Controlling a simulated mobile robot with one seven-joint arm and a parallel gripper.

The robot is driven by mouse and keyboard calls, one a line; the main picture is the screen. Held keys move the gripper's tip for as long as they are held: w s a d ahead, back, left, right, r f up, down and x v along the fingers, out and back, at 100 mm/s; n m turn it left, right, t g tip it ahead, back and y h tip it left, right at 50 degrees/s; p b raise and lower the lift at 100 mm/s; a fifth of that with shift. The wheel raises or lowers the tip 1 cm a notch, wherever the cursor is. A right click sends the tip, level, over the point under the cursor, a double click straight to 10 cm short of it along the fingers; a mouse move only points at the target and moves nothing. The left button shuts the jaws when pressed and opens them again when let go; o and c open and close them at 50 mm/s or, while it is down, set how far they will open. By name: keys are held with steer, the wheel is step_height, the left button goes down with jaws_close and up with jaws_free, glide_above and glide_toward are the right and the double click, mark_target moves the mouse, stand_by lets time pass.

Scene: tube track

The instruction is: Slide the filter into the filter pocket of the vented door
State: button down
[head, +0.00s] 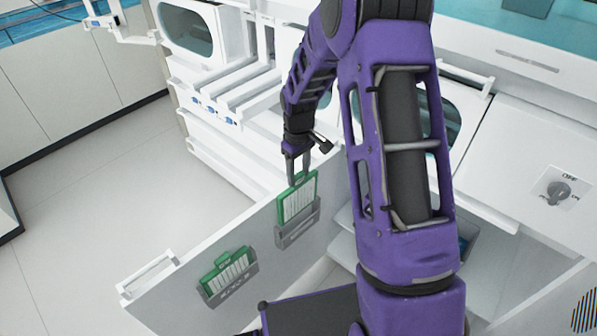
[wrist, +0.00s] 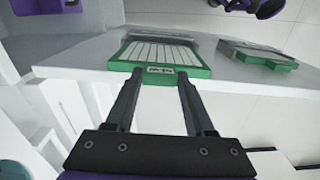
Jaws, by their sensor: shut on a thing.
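The filter (head: 299,200), a green frame with white pleats, stands upright along the face of the open white vented door (head: 160,303). My gripper (head: 297,180) is shut on its green top tab, and the wrist view also shows my gripper (wrist: 157,80) at the labelled end of the filter (wrist: 160,53). The filter's lower end is hidden behind the front of a grey pocket (head: 299,236), and most of its pleats show above the pocket. How deep it sits inside cannot be told.
A second green filter (head: 229,272) sits in another grey pocket (head: 230,291) at the lower left of the same door; it also shows in the wrist view (wrist: 258,55). White machine housings stand behind and right. The floor at left is clear.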

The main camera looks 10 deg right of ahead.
mark_target(298, 184)
steer(key=shift+f+b, duration=0.45)
steer(key=shift+f, duration=1.15)
stand_by(0.3)
steer(key=shift+f, duration=0.75)
